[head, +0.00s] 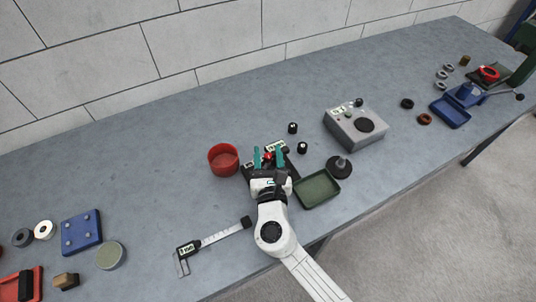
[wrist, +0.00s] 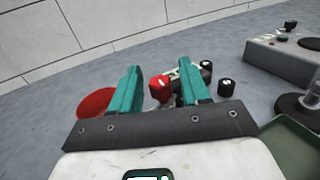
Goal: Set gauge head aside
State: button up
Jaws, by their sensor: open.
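My gripper (head: 269,155) has two teal fingers spread apart over a dark fixture with small pale displays (head: 276,146). A small red-topped part (head: 267,156) stands between the fingers. In the wrist view my gripper (wrist: 161,82) shows the red part (wrist: 159,88) in the gap, with clear space to the finger on its right and little to the left one. I take this red part or the display unit (wrist: 183,72) behind it as the gauge head; I cannot tell which. My gripper hides much of the fixture.
A red round bowl (head: 223,160) stands left of the fixture. A green tray (head: 318,189) and a dark round stand (head: 339,168) lie right. Two black knobs (head: 293,128) and a grey instrument box (head: 355,126) are behind. A caliper (head: 210,241) lies front left.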

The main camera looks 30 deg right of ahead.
jog(key=shift+c, duration=0.3)
grip_shut()
dwell(0.3)
